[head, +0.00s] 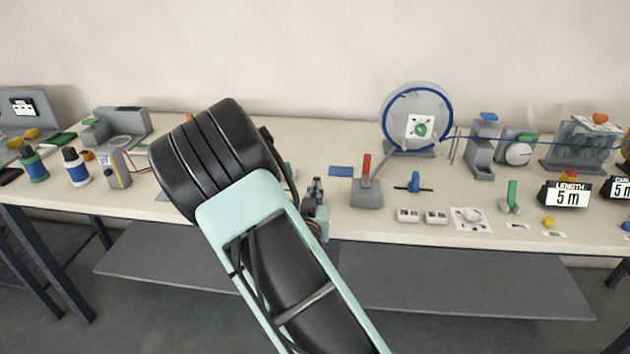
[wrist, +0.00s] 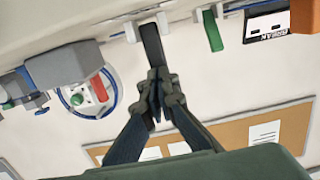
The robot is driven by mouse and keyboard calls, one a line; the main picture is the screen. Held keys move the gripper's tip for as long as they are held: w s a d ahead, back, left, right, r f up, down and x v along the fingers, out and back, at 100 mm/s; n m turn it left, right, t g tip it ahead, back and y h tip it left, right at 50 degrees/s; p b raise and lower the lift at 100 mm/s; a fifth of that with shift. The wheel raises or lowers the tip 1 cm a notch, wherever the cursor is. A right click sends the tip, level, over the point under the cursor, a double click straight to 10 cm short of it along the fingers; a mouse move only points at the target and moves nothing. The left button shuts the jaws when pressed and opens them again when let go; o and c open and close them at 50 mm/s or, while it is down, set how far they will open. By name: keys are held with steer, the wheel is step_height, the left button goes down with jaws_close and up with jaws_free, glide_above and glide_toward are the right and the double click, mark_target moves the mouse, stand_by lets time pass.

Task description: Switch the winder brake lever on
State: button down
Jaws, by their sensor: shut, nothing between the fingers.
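A lever with a red handle (head: 367,164) stands upright on a grey box (head: 367,193), in front of the reel with a blue rim (head: 446,117). In the upside-down wrist view the red handle (wrist: 98,88) shows at left, before the reel. My gripper (head: 317,186) is left of this box, apart from it, partly hidden by my arm. In the wrist view my gripper (wrist: 157,85) is shut and empty. Its tips overlap the end of a dark upright bar (wrist: 152,45) on a white base; I cannot tell if they touch. No readable label shows which lever is the winder brake.
A green lever (wrist: 213,30) and a sign with an orange part (wrist: 268,27) stand beside the dark bar. Another green lever (head: 512,194) is at right, near a length display (head: 566,195). A blue handle (head: 413,182) and white blocks (head: 421,216) lie right of the grey box.

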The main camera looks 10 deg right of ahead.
mark_target(317, 179)
steer(key=g+p, duration=0.1)
steer(key=w+r+g+p, duration=0.1)
steer(key=shift+w+d+r+y+p, duration=0.15)
steer(key=shift+w+d+y+p, duration=0.15)
steer(key=shift+y+p, duration=0.1)
steer(key=shift+w+g, duration=0.25)
steer(key=shift+g, duration=0.45)
steer(key=shift+w+d+f+p, duration=0.1)
steer(key=shift+f+p, duration=0.2)
steer(key=shift+w, duration=0.2)
steer(key=shift+w, duration=0.15)
steer(key=shift+d+r, duration=0.1)
